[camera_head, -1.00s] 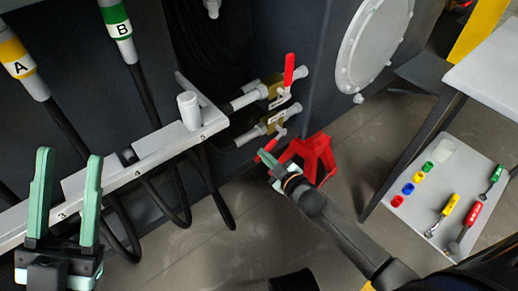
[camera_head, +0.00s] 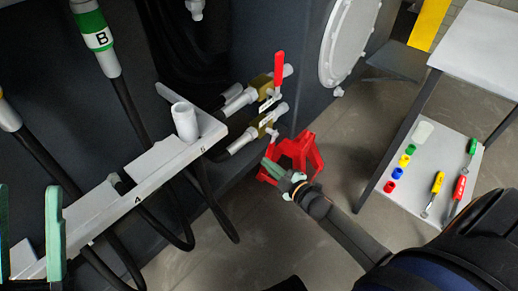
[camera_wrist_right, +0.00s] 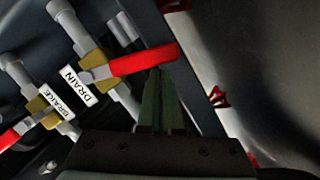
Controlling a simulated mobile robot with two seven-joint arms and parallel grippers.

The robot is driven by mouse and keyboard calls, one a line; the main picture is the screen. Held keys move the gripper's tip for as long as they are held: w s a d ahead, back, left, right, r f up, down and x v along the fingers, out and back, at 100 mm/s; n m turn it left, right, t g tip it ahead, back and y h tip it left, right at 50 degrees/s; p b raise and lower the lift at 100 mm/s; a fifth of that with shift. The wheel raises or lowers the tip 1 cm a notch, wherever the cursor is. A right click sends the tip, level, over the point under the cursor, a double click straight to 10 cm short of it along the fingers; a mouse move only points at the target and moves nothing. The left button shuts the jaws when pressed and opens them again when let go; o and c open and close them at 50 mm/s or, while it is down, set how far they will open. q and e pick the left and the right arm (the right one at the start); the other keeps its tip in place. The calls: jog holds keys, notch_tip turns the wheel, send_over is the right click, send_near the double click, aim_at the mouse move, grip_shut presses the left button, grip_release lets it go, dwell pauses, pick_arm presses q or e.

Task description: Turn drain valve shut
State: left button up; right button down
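The drain valve shows in the right wrist view with a brass body (camera_wrist_right: 92,62), a white DRAIN label and a red lever (camera_wrist_right: 145,60) pointing right. In the head view it appears to be the lower valve (camera_head: 262,126); its lever is hard to separate from the red stand there. My right gripper (camera_head: 267,167) is below this valve. In the wrist view its green fingers (camera_wrist_right: 158,75) are together, tips at the lever's lower edge near its free end; contact is unclear. My left gripper (camera_head: 30,195) is open and empty at the left edge.
The BRAKE valve (camera_wrist_right: 40,108) sits beside the drain valve; its red lever (camera_head: 279,68) points up in the head view. A red stand (camera_head: 305,150) is behind my right gripper. A grey numbered rail (camera_head: 150,170) and hoses lie left. A tool cart (camera_head: 425,190) stands right.

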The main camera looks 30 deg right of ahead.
pick_arm(q)
jog(key=shift+d+f, duration=0.1)
jog(key=shift+d, duration=0.15)
pick_arm(e)
jog(key=shift+w+d+f, duration=0.15)
jog(key=shift+d+f, duration=0.2)
jog(key=shift+d, duration=0.2)
jog(key=shift+w+d+f, duration=0.15)
jog(key=shift+d+f, duration=0.15)
jog(key=shift+d, duration=0.25)
